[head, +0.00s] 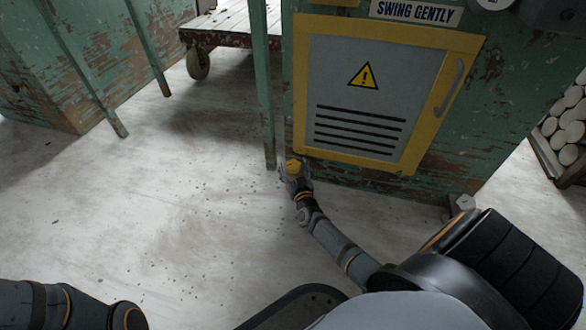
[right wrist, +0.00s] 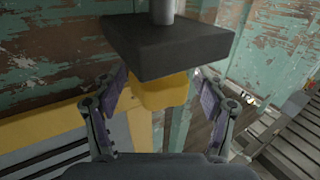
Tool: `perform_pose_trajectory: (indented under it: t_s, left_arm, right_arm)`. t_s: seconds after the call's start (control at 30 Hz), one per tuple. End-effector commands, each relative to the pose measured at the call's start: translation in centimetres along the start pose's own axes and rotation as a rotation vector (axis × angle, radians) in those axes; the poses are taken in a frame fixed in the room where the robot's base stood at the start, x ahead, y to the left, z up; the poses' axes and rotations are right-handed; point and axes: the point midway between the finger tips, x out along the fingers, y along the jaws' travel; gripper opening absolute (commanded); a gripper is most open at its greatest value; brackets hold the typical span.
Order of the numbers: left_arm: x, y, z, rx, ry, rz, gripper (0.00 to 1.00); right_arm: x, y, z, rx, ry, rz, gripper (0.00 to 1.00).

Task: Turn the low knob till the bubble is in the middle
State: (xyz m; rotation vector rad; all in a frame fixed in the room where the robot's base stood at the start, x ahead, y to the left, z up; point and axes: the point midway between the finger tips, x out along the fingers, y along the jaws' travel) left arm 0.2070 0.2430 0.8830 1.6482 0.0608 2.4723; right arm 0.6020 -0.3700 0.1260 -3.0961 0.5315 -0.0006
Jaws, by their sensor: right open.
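The yellow knob (head: 293,165) is low at the left foot of the green cabinet, just below the yellow-framed panel. My right gripper (head: 294,178) is at it. In the right wrist view the yellow knob (right wrist: 164,93) is between the two fingers of my open right gripper (right wrist: 162,88), with a gap seeming to show on the right; contact on the left I cannot tell. A dark square block (right wrist: 165,45) with a grey rod (right wrist: 162,12) covers part of the knob. No bubble is visible in either view. My left gripper is out of view; only its arm shows at lower left.
The green cabinet has a grey panel (head: 355,95) with a handle (head: 449,88) above the knob. A green post (head: 264,100) stands just left of it. A wheeled cart (head: 225,30) is behind. Light floor at the left is clear except for small crumbs.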

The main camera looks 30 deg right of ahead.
Motion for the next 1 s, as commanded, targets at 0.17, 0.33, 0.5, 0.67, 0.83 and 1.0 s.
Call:
perform_pose_trajectory:
  t_s: [0.17, 0.33, 0.5, 0.67, 0.83, 1.0]
  left_arm:
    - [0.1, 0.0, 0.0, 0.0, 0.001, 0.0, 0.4]
    - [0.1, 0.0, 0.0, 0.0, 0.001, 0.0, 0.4]
    - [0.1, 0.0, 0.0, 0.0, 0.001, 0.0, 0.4]
    - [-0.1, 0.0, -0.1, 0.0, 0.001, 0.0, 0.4]
    - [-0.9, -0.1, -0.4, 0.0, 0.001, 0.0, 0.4]
    - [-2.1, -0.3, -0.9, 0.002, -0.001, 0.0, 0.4]
  right_arm:
    - [0.0, 0.0, 0.0, 0.0, 0.0, 0.0, 0.64]
    - [-0.1, 0.0, 0.0, 0.0, -0.001, 0.0, 0.41]
    - [-0.1, 0.0, 0.0, 0.0, -0.001, 0.0, 0.18]
    - [-0.1, 0.0, 0.1, -0.002, 0.0, -0.007, 0.17]
    - [-0.1, 0.1, 0.3, -0.003, -0.001, -0.051, 0.17]
    - [-0.1, 0.1, 0.5, -0.007, -0.001, -0.144, 0.17]
